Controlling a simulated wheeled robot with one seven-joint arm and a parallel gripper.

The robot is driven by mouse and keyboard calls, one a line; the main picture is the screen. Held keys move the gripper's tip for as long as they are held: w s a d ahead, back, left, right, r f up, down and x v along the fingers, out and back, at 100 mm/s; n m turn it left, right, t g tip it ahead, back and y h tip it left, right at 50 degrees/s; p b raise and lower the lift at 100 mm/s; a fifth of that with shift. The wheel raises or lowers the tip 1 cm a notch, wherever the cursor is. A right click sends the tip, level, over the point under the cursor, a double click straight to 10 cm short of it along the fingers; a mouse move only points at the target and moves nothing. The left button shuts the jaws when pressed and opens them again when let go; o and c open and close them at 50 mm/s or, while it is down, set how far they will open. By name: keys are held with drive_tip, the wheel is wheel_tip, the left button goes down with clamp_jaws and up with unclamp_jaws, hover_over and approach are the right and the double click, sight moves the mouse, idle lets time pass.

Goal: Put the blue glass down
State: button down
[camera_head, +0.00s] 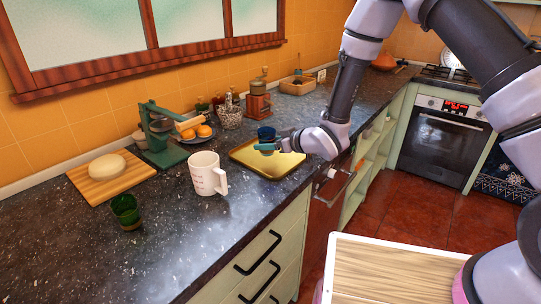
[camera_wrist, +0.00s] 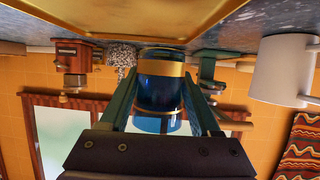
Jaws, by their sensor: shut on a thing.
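The blue glass (camera_head: 266,133) is held in my gripper (camera_head: 270,146) over the golden tray (camera_head: 283,166) on the dark countertop. In the wrist view, which is upside down, the dark blue glass (camera_wrist: 160,82) with a gold band sits between the two green fingers of my gripper (camera_wrist: 160,100). The fingers are shut on it from both sides. The tray (camera_wrist: 110,14) shows along the top of that view. The gap between the glass and the tray is hard to judge.
A white mug (camera_head: 207,174) stands left of the tray, and a green glass (camera_head: 126,211) is nearer the front. A green press (camera_head: 158,136), a plate of oranges (camera_head: 198,134), a patterned jar (camera_head: 230,114) and a grinder (camera_head: 258,102) stand behind. The tray's near part is bare.

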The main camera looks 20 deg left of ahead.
sight(267, 155)
drive_tip(key=shift+f, duration=2.1)
drive_tip(key=shift+f, duration=0.1)
drive_tip(key=shift+c, duration=0.5)
unclamp_jaws()
